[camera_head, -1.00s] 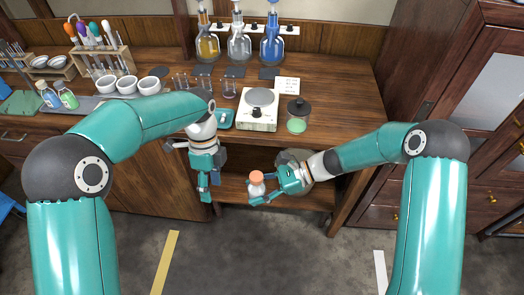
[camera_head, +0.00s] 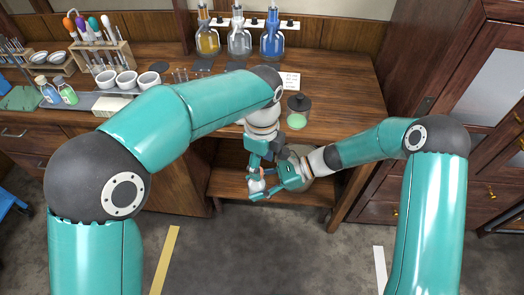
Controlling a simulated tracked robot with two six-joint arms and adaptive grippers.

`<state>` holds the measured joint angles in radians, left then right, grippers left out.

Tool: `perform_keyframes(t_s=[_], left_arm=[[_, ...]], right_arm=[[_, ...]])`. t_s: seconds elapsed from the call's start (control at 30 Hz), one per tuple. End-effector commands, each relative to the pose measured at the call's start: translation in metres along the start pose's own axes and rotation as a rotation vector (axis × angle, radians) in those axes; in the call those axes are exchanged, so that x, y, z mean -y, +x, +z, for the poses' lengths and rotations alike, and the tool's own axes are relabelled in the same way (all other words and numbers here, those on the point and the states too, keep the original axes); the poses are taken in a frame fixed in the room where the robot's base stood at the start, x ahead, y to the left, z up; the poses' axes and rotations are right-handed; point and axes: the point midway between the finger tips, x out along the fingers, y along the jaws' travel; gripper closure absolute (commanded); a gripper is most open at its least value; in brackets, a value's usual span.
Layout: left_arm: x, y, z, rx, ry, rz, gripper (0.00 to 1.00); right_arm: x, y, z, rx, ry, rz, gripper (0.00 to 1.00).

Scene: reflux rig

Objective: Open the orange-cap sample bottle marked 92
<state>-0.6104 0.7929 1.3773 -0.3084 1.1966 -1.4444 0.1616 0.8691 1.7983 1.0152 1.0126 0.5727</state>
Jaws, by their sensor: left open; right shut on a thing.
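The sample bottle (camera_head: 256,185) is small and white, held upright in front of the bench edge. Its orange cap is mostly hidden behind my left gripper, and no number can be read at this size. My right gripper (camera_head: 262,190) is shut on the bottle's body, coming from the right. My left gripper (camera_head: 260,170) points down from above, its open fingers at the height of the cap. I cannot tell whether they touch the cap.
The wooden bench (camera_head: 345,100) lies behind the grippers, with a dark-lidded jar (camera_head: 298,112) near its edge. Three flasks (camera_head: 240,40) stand at the back. White bowls (camera_head: 127,80) and two small bottles (camera_head: 58,92) stand at the left. A shelf (camera_head: 230,187) lies below.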

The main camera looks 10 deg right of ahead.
Motion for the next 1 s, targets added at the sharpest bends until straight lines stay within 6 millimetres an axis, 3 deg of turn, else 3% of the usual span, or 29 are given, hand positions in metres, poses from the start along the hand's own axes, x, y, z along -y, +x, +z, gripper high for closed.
perform_keyframes(t_s=[0.2, 0.57, 0.87, 1.0], left_arm=[[0.0, 0.023, 0.0, -0.001, -0.002, 0.001, 0.45], [0.0, 0.027, 0.0, -0.001, -0.002, 0.0, 0.46], [0.001, 0.026, 0.0, -0.001, -0.002, -0.006, 0.96], [0.002, 0.026, 0.0, -0.001, -0.006, -0.009, 1.0]], right_arm=[[0.0, 0.0, 0.001, 0.001, 0.0, 0.0, 1.0], [0.0, 0.0, 0.001, 0.001, 0.0, 0.0, 1.0], [-0.001, 0.001, 0.001, 0.002, -0.002, 0.004, 1.0], [-0.002, 0.002, 0.002, 0.004, -0.002, 0.009, 1.0]])
